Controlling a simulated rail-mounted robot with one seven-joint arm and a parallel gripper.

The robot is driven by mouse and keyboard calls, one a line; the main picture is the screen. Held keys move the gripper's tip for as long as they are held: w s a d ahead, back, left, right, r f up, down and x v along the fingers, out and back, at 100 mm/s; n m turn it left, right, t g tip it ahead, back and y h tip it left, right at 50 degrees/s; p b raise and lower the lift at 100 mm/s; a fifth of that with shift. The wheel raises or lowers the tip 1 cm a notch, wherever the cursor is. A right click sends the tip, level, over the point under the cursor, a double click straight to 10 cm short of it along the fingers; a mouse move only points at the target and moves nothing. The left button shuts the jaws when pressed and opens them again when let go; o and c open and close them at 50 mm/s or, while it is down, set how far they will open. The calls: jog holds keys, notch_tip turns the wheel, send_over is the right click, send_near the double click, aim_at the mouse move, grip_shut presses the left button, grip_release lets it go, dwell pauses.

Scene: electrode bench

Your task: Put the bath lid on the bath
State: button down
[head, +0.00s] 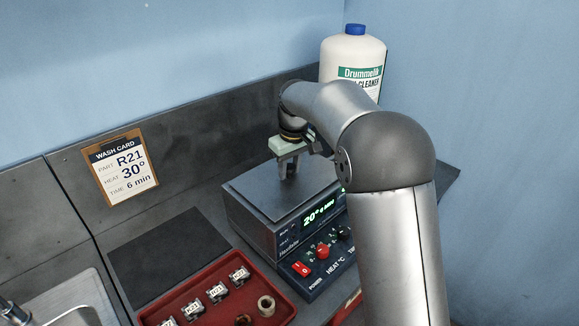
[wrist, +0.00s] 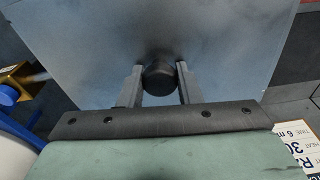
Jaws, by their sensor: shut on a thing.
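The bath (head: 262,237) is a dark box with a lit green display, standing on the bench in the middle of the head view. The bath lid (head: 262,195) is a flat grey metal plate covering its top; I cannot tell whether it rests fully or sits just above the rim. My gripper (head: 288,168) is above the lid, pointing down. In the wrist view the lid (wrist: 100,45) fills most of the picture, and my two fingers are shut on its black round knob (wrist: 159,78). The bath's inside is hidden.
A red tray (head: 172,300) with several small labelled parts lies in front. A control box (head: 325,262) stands before the bath. A white cleaner bottle (head: 352,55) stands behind my arm. A wash card (head: 124,171) hangs at the back. A dark mat (head: 165,255) at left is bare.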

jog(key=shift+f, duration=0.25)
jog(key=shift+c, duration=2.4)
grip_release()
jog(key=shift+r+p, duration=2.65)
jog(key=shift+r, duration=0.85)
